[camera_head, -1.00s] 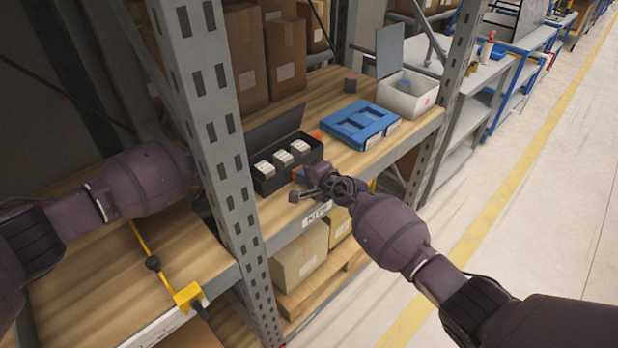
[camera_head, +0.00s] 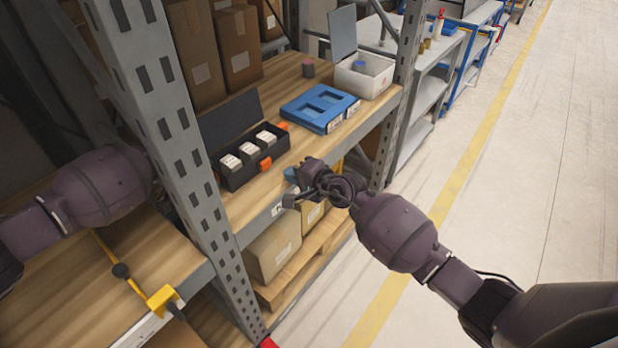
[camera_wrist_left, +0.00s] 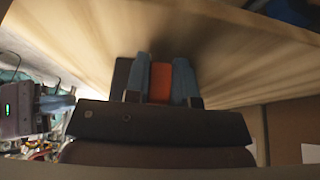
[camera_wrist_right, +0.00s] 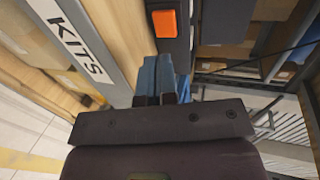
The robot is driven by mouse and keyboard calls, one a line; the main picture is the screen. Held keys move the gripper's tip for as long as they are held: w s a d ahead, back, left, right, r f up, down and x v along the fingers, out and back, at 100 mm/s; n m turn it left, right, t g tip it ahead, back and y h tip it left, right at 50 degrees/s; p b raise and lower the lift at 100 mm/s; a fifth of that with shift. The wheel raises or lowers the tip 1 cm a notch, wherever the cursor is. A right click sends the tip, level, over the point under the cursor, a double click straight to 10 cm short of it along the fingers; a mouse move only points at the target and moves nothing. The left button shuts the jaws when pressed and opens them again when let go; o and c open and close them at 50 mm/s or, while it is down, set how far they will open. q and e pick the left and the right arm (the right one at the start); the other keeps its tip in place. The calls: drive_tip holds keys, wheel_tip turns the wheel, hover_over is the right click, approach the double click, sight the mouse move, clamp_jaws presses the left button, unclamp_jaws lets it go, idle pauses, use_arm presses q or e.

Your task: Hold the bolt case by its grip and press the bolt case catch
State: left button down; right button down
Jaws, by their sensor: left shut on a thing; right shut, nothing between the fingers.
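The bolt case is a long black box (camera_head: 238,181) on the wooden shelf, with its lid (camera_head: 229,118) standing open and several white labelled packs inside. Its orange catch (camera_head: 265,163) is on the front wall; it also shows in the right wrist view (camera_wrist_right: 164,23). My left gripper (camera_wrist_left: 160,70) is shut on an orange grip (camera_wrist_left: 160,82), which sits between its blue fingers; the post hides this gripper in the head view. My right gripper (camera_head: 290,174) is shut and empty, in front of the case and to the right of the catch, apart from it.
A grey perforated post (camera_head: 178,130) stands between my arms. A blue tray (camera_head: 320,107) and a white bin (camera_head: 363,79) stand on the shelf right of the case, with a small dark pot (camera_head: 308,68) behind. Cardboard boxes (camera_head: 235,45) stand at the back.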

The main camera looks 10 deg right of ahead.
use_arm(q)
drive_tip(key=shift+a, duration=0.15)
use_arm(e)
drive_tip(key=v, duration=0.5)
drive_tip(key=shift+s+d, duration=0.15)
idle(1.0)
use_arm(q)
drive_tip(key=c, duration=0.9)
unclamp_jaws()
